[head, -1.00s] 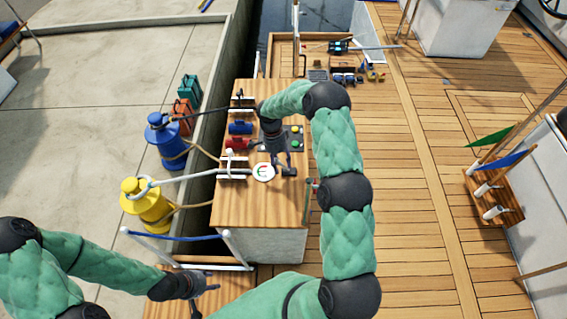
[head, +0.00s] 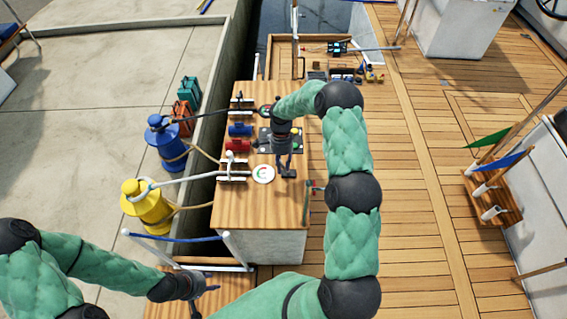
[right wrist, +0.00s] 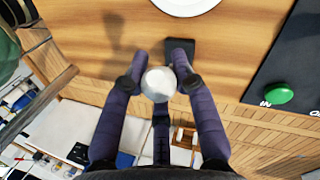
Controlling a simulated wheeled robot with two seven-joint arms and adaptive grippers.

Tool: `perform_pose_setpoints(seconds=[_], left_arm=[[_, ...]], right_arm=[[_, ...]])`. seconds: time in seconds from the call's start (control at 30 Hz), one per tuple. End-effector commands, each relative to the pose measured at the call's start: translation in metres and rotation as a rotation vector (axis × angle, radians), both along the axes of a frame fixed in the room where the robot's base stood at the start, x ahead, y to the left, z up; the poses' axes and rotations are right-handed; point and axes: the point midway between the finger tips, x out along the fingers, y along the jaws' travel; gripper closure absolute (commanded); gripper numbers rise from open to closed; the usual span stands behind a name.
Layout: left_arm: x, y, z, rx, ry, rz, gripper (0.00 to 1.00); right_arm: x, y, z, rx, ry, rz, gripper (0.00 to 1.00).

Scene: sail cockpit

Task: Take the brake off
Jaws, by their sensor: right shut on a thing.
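My right gripper (head: 284,160) is over the wooden cabinet top (head: 255,210). In the right wrist view its purple fingers (right wrist: 158,88) are shut around a pale round knob (right wrist: 158,82). A dark block (right wrist: 179,48) lies just beyond the knob; it also shows under the fingers in the head view (head: 288,173). The knob looks like the brake lever's top, but its shaft is hidden.
A black panel (head: 295,150) with buttons is partly behind my right arm; its green button (right wrist: 279,96) shows in the wrist view. Ropes run to blue (head: 163,137) and yellow (head: 147,203) bollards.

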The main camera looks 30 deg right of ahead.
Motion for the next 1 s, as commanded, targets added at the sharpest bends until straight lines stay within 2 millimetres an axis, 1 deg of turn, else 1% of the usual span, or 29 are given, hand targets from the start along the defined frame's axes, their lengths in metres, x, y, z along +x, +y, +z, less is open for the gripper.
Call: perform_pose_setpoints(seconds=[0.03,0.2,0.43,0.67,1.0], left_arm=[[0.000,0.000,0.005,0.000,0.000,0.000,0.60],[0.000,0.000,0.012,0.000,0.000,0.000,0.60],[0.000,0.000,0.013,0.000,0.000,0.000,0.60],[0.000,0.000,0.001,0.000,0.000,0.000,0.60],[0.000,0.000,-0.022,0.000,0.000,0.000,0.60]], right_arm=[[-0.001,-0.007,0.005,0.028,-0.024,-0.008,1.00],[-0.006,-0.016,0.007,0.158,-0.106,-0.010,1.00],[-0.013,-0.028,0.006,0.343,-0.221,-0.012,1.00],[-0.019,-0.040,0.002,0.525,-0.337,-0.011,1.00],[-0.027,-0.053,-0.004,0.757,-0.481,-0.005,1.00]])
